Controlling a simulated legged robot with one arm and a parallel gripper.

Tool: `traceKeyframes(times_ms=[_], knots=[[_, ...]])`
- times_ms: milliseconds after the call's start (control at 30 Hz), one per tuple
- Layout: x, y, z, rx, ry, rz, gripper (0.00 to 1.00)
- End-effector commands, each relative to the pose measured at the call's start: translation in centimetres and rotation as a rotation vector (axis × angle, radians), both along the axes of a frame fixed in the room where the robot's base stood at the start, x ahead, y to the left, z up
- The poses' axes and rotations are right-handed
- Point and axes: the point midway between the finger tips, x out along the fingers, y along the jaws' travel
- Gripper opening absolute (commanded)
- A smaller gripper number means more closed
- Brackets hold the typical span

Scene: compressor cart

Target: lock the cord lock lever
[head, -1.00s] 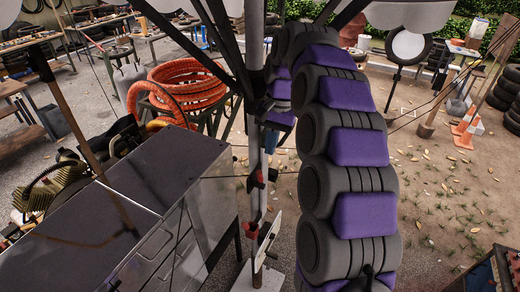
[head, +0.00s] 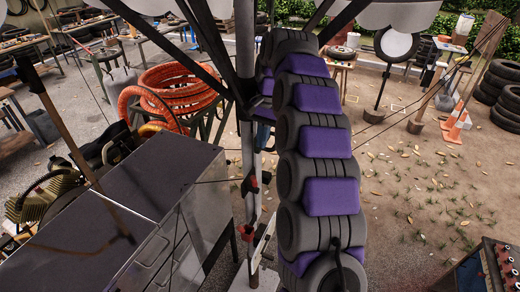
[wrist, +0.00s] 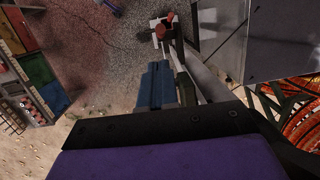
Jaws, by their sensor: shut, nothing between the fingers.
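A grey upright pole (head: 245,90) stands left of my purple-and-grey arm, with red-and-black fittings on it. The upper red fitting (head: 251,183) and the lower red fitting (head: 247,232) sit below my gripper's height in the picture. I cannot tell which part is the cord lock lever. My gripper (wrist: 158,68) shows in the wrist view as blue fingers, shut and empty, pointing up the picture beside the pole. A small blue part of it shows by the pole in the head view (head: 263,135). In the wrist view a red part (wrist: 167,27) lies beyond the fingertips, apart from them.
A grey metal cabinet (head: 130,190) stands close on the left. Coiled orange hose (head: 178,92) is behind it. Dark struts slant up from the pole. A control box (head: 485,265) is at the lower right. Open ground (head: 410,190) lies right of my arm.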

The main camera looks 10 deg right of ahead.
Motion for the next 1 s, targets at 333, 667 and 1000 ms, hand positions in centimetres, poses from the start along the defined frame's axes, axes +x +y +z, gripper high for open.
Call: traceKeyframes(times_ms=[333,667,1000], knots=[[-0.4,0.6,-3.7,0.001,-0.001,0.000,0.00],[-0.9,1.3,-7.5,-0.001,0.000,0.001,0.00],[-1.0,1.5,-9.1,-0.001,-0.003,0.001,0.00]])
